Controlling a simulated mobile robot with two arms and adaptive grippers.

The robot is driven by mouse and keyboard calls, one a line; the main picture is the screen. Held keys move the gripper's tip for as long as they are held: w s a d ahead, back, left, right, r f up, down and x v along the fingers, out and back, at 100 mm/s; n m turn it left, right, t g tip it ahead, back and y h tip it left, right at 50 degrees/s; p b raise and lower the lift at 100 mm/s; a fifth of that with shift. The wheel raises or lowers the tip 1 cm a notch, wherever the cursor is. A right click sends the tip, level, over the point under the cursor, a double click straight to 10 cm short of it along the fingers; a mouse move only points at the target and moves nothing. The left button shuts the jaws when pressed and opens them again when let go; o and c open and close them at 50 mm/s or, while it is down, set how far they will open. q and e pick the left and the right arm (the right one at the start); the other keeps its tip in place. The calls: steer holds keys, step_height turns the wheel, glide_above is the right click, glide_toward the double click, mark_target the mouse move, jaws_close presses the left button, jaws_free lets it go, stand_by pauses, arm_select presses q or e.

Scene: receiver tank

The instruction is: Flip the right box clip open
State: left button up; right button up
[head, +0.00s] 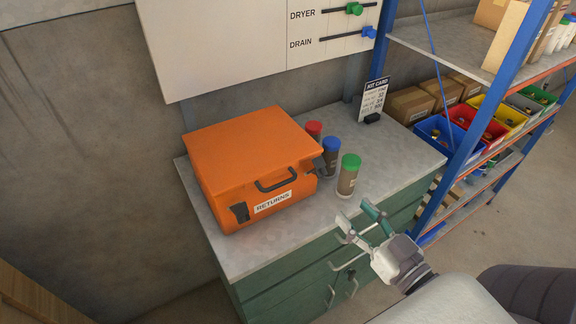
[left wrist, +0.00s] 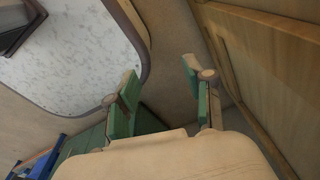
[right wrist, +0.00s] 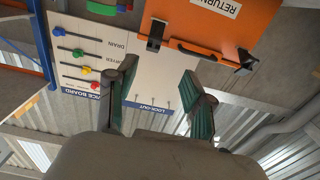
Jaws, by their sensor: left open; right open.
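The orange box (head: 245,160), labelled RETURNS, stands with its lid down on the grey bench top. Its handle (head: 276,181) is on the front. The dark left clip (head: 240,212) is at the front's left end, and the dark right clip (head: 318,163) is near the right end. In the right wrist view, upside down, the right clip (right wrist: 155,35) is left of the handle. I cannot tell how either clip is set. My right gripper (head: 357,222) is open and empty, right of the box and apart from it. My left gripper (left wrist: 162,88) is open and empty, outside the head view.
Red (head: 314,130), blue (head: 331,155) and green-capped (head: 349,175) jars stand right of the box. A kit card (head: 374,97) stands behind them. A blue-framed shelf (head: 480,130) with bins is at right. Green drawers (head: 290,285) with handles are below the bench top (head: 400,150).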

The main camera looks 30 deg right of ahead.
mark_target(322, 172)
steer(key=w+p, duration=0.4)
steer(key=w, duration=0.8)
steer(key=shift+w+d, duration=0.1)
steer(key=shift+w, duration=0.65)
arm_select(q)
step_height(322, 172, up, 4)
steer(key=d, duration=0.3)
arm_select(e)
steer(key=shift+c, duration=0.8)
jaws_close()
arm_select(q)
step_height(322, 172, down, 10)
steer(key=b, duration=1.1)
steer(key=shift+s+a+f, duration=0.25)
steer(key=shift+a, duration=0.15)
arm_select(e)
steer(key=f+t, duration=0.1)
steer(key=t, duration=0.1)
steer(key=s+f+t, duration=0.1)
steer(key=t, duration=0.2)
steer(key=shift+r, duration=0.1)
